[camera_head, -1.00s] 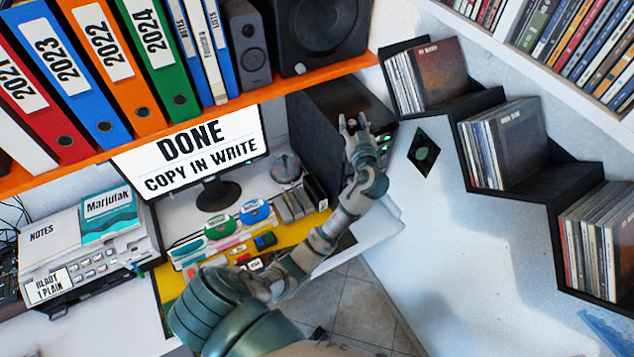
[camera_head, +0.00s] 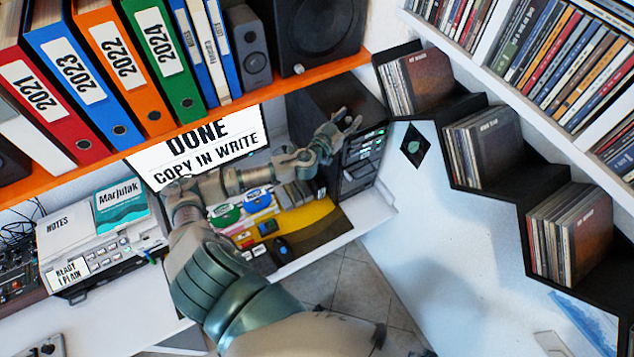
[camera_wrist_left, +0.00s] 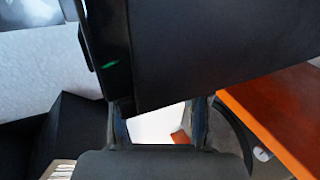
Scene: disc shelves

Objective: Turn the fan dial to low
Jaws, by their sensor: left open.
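A black tower case (camera_head: 318,98) stands under the orange shelf in the head view. Its front panel (camera_head: 362,158) faces right and carries small green lights. No fan dial can be made out for certain. My left gripper (camera_head: 347,122) is open and empty at the upper part of the case, near the top of the front panel. In the left wrist view, the open fingers (camera_wrist_left: 160,112) point toward the dark case (camera_wrist_left: 215,45), which has a green light on its narrow face. Contact cannot be told. My right gripper is not in view.
The orange shelf (camera_head: 240,102) with binders and speakers runs just above my left arm. A monitor (camera_head: 205,148) stands behind the arm. Black stepped shelves (camera_head: 470,105) with discs rise at the right.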

